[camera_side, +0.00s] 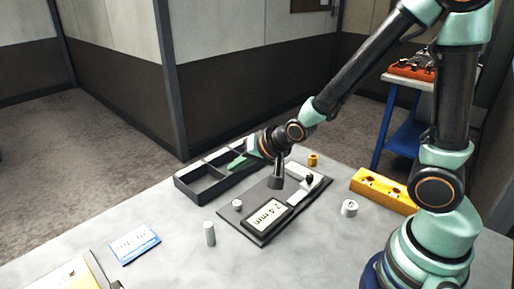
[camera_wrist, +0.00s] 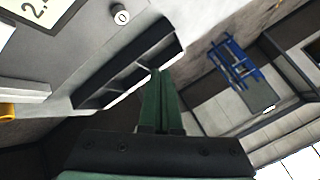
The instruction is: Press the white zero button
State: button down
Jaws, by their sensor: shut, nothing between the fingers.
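The white zero button (camera_side: 237,204) stands at the left corner of a dark gauge plate (camera_side: 237,226), beside a display (camera_side: 268,216) reading 2.4 mm. In the wrist view the button (camera_wrist: 121,15), marked 0, shows near the top edge, with part of the display (camera_wrist: 35,10) to its left. My gripper (camera_side: 232,166) is shut and empty, its green fingers pointing left over the black compartment tray, apart from the button. Its fingertips (camera_wrist: 156,72) overlap the tray's edge in the wrist view.
The black tray (camera_side: 187,190) lies behind the plate. A grey post (camera_side: 277,178) rises from the plate.

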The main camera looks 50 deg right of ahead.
jog(key=shift+f, duration=4.4)
jog(key=shift+f, duration=0.4)
jog(key=shift+f, duration=0.5)
jog(key=shift+r, duration=0.95)
jog(key=shift+r, duration=0.1)
jog(key=shift+r, duration=2.4)
